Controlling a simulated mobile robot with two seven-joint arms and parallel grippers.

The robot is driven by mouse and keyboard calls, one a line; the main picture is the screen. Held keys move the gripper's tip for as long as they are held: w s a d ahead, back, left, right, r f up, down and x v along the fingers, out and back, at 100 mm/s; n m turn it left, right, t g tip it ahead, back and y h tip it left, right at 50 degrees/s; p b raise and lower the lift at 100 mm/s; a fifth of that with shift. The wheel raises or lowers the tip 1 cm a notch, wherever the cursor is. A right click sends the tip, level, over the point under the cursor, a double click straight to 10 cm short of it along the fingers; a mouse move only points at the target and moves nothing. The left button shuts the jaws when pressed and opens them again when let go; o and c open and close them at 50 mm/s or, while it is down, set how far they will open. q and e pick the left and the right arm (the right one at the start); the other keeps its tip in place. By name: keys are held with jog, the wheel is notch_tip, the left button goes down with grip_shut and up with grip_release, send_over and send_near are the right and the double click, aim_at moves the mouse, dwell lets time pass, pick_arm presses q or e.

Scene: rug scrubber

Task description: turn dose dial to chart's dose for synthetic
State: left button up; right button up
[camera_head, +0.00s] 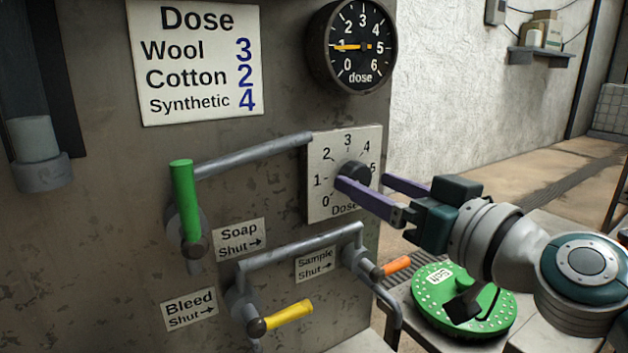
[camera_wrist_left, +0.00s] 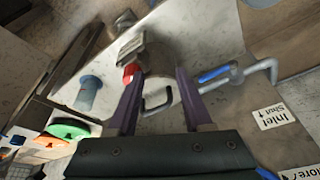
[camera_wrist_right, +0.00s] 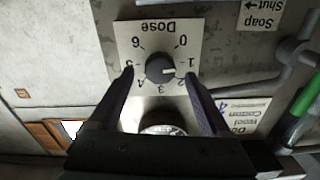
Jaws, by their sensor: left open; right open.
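The dose dial's black knob (camera_head: 354,176) sits on a white numbered plate (camera_head: 320,150). In the right wrist view, the white mark on the knob (camera_wrist_right: 160,68) points at about 1. My right gripper (camera_head: 363,181) is open, its purple fingers on either side of the knob; I cannot tell whether they touch it. The chart (camera_head: 196,62) reads Wool 3, Cotton 2, Synthetic 4. The round dose gauge (camera_head: 352,46) has its yellow needle near 1. My left gripper (camera_wrist_left: 160,75) is open and empty, seen only in the left wrist view.
Left of the dial are a green soap lever (camera_head: 183,200) and a grey pipe (camera_head: 250,156). Below are a yellow bleed lever (camera_head: 288,316) and an orange sample lever (camera_head: 397,266). A green round pad (camera_head: 432,300) lies under my right arm.

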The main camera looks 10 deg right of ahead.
jog(key=shift+x, duration=1.05)
jog(key=shift+c, duration=0.2)
grip_shut()
